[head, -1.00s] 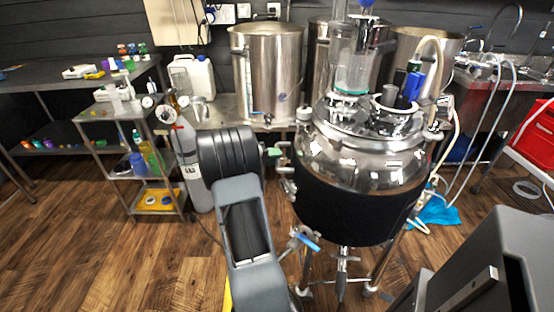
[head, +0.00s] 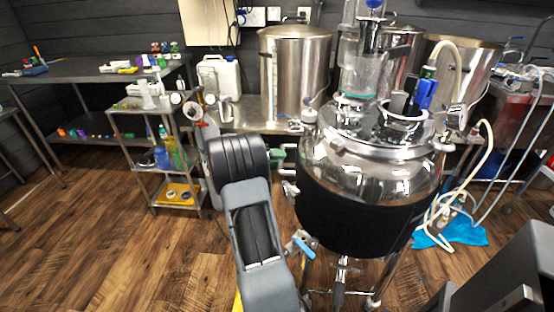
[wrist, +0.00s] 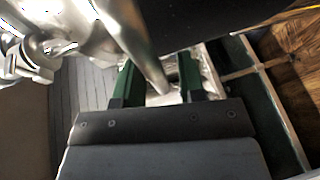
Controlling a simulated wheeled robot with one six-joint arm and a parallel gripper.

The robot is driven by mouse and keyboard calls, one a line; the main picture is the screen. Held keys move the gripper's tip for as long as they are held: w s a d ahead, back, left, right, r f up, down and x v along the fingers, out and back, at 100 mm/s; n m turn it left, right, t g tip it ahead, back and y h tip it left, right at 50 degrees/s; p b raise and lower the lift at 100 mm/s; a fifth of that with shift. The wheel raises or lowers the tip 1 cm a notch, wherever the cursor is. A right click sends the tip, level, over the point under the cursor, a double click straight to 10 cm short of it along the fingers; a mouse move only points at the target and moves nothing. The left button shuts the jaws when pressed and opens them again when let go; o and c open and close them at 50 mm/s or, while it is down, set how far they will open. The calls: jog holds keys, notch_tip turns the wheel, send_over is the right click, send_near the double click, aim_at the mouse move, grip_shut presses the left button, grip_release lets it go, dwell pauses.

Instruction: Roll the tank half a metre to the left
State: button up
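The tank (head: 365,205) is a shiny steel vessel with a black jacket around its lower body. It stands upright on metal legs, right of centre in the head view, with a glass column and hoses on its lid. My gripper (wrist: 157,85) shows two green fingers apart with a slanting metal bar of the tank (wrist: 148,62) between them. The finger contact is partly hidden, but the tank keeps its place beside my arm as the room shifts. In the head view, a bit of green finger shows at the tank's left side; the rest is behind my arm.
A small steel shelf cart (head: 150,205) and a long bench (head: 90,72) stand at the left. Steel pots (head: 295,75) stand behind the tank. A blue cloth (head: 455,232) and hoses lie at the right. Wooden floor (head: 110,265) is clear at the front left.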

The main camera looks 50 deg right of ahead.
jog(key=shift+o, duration=0.4)
jog(key=shift+w+a, duration=0.1)
jog(key=shift+w, duration=0.05)
jog(key=shift+w+r, duration=0.1)
jog(key=shift+a, duration=0.15)
jog(key=p+v, duration=0.1)
jog(key=v, duration=1.2)
jog(key=shift+a, duration=0.3)
jog(key=shift+r, duration=0.1)
